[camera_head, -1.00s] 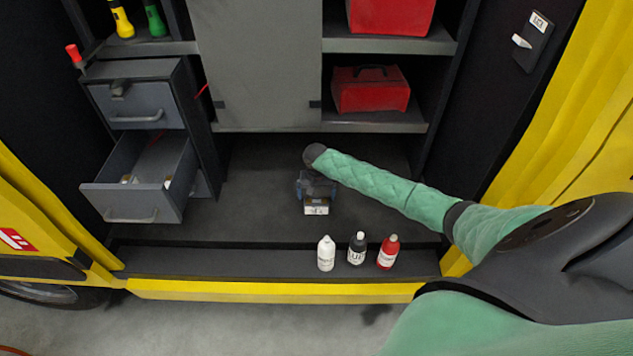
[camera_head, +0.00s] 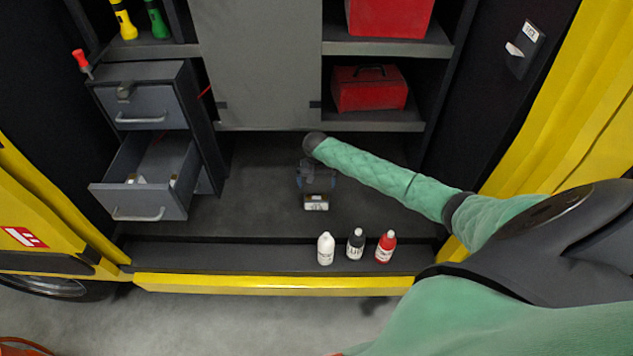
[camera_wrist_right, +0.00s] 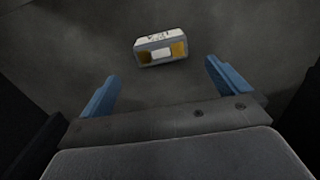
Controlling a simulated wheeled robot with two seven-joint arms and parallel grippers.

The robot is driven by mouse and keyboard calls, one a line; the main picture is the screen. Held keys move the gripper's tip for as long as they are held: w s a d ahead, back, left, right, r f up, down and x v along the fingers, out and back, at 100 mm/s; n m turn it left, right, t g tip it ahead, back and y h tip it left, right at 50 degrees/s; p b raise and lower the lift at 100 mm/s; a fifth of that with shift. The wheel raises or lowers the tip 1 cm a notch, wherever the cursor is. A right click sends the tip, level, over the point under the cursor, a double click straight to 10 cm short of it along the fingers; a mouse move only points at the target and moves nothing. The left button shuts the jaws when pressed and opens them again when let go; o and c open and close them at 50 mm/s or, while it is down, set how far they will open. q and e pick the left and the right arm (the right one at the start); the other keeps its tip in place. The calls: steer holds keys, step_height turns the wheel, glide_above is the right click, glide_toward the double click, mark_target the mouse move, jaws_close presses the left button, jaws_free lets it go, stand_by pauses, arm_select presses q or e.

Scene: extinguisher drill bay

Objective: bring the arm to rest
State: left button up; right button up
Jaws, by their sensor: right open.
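My right arm comes in from the right in the head view, its green sleeve reaching over the vehicle's floor. My right gripper (camera_head: 316,182) points down at the floor behind the bottles. Its blue fingers (camera_wrist_right: 160,88) are spread apart with nothing between them in the right wrist view. A small white box with a label (camera_head: 316,202) lies on the floor just beyond the fingertips, apart from them. In the wrist view the box (camera_wrist_right: 160,48) shows yellow-brown patches on its side. My left gripper is not in view.
An open drawer (camera_head: 150,200) juts out at left, with small items inside. Red toolboxes (camera_head: 368,90) sit on the right shelves. The floor left of the gripper is clear.

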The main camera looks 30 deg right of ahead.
stand_by(0.3)
